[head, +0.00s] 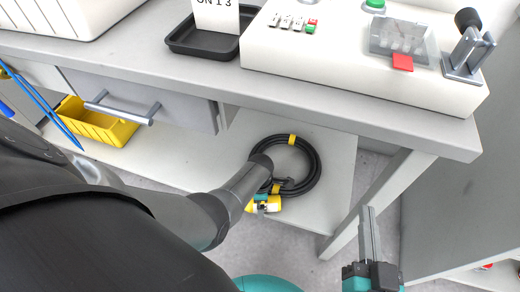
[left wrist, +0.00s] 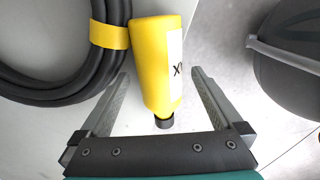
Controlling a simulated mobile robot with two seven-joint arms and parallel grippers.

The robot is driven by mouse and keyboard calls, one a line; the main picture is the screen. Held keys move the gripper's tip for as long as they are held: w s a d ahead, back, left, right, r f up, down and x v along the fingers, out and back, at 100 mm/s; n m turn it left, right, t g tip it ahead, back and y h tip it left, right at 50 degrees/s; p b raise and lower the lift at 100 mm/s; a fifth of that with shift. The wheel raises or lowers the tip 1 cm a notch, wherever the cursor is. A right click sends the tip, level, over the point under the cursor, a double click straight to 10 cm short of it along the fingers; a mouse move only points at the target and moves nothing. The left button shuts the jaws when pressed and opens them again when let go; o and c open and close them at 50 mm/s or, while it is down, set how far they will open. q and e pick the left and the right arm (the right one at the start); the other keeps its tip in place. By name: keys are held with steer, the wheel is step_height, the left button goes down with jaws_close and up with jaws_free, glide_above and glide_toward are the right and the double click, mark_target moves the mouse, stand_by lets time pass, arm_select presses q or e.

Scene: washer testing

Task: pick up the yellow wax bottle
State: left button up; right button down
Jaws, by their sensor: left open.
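The yellow wax bottle (left wrist: 155,60) lies between the fingers of my left gripper (left wrist: 160,73) in the left wrist view. It has a white label with black print at its right side and a dark cap towards the palm. The left gripper is open, with a gap on both sides of the bottle. In the head view, a yellow part of the bottle (head: 274,203) shows past my left forearm, on the low shelf; the left gripper is mostly hidden there. My right gripper (head: 368,235) is at lower right, away from the bottle; its finger gap is unclear.
A coiled black hose (head: 313,165) with yellow bands lies on the low shelf (head: 335,150), close beside the bottle. The worktop (head: 180,70) overhangs the shelf. A yellow bin (head: 95,125) stands at left under a drawer (head: 150,100). A table leg (head: 385,190) stands near my right gripper.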

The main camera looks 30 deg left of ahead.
arm_select(q)
steer(key=shift+c, duration=0.2)
jaws_close()
stand_by(0.5)
